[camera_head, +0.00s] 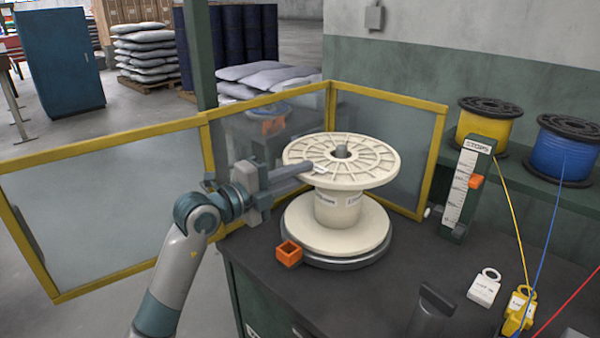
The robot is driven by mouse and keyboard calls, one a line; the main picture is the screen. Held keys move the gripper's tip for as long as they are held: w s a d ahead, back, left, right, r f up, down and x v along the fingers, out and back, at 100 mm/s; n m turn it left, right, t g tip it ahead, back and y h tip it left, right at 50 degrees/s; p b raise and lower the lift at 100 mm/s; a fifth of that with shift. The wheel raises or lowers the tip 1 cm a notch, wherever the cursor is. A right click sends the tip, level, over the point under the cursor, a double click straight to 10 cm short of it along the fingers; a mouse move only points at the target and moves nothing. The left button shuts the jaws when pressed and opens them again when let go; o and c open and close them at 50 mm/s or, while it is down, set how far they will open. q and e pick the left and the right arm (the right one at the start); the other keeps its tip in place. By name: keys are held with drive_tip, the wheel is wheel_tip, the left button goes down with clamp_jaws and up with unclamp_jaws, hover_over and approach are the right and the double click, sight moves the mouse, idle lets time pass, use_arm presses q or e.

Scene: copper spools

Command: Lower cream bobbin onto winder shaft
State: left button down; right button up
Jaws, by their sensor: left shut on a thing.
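The cream bobbin (338,208) is upright, with a ribbed top flange, a labelled core and a wide lower flange. The tip of the grey winder shaft (341,151) shows through its centre hole, so the bobbin is around the shaft. Its lower flange is just over a grey round plate (345,264); I cannot tell whether they touch. My left gripper (314,171) comes in from the left and is shut on the bobbin at its top flange. The fingertips are partly hard to make out.
Yellow-framed clear guard panels (385,145) stand behind and left of the bobbin. An orange square cup (289,253) sits by the plate. A scale post (467,188), a yellow spool (485,122), a blue spool (566,148) and tagged wires are on the right.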

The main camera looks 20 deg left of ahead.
use_arm(q)
drive_tip(key=c, duration=1.7)
unclamp_jaws()
drive_tip(key=shift+r, duration=0.15)
drive_tip(key=shift+f, duration=0.25)
drive_tip(key=shift+s, duration=0.1)
drive_tip(key=shift+b+v, duration=0.35)
drive_tip(key=shift+v, duration=8.35)
use_arm(e)
drive_tip(key=shift+a+f, duration=0.2)
drive_tip(key=shift+a, duration=0.05)
use_arm(q)
drive_tip(key=shift+r, duration=0.15)
use_arm(e)
drive_tip(key=shift+w, duration=0.15)
drive_tip(key=shift+w+r, duration=0.15)
drive_tip(key=shift+w, duration=0.1)
drive_tip(key=shift+s, duration=0.15)
